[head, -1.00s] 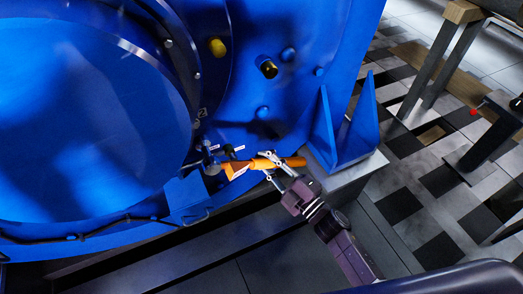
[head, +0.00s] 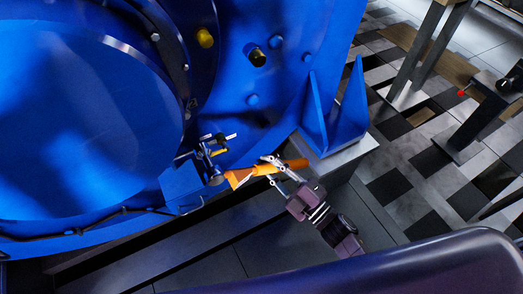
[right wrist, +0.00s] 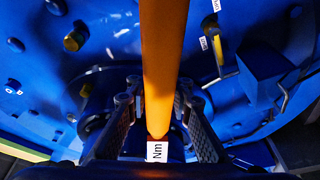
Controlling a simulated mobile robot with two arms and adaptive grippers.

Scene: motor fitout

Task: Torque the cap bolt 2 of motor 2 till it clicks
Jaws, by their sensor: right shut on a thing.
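My right gripper (head: 272,170) is shut around the orange handle of a torque wrench (head: 240,177), low in front of the large blue motor (head: 85,120). The handle lies nearly level, its left end toward the motor's lower rim. A small grey round part shows at that end; I cannot tell whether it sits on a bolt. In the right wrist view the orange handle (right wrist: 158,65) runs between both fingers, with a white "Nm" label (right wrist: 157,151) below. Which bolt is cap bolt 2 cannot be told. My left gripper is not in view.
Small fittings with white tags (head: 217,145) stick out just above the wrench's left end. A blue gusset bracket (head: 335,115) stands on the grey base edge to the right. Tiled floor (head: 405,165) and stands (head: 455,130) lie beyond on the right.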

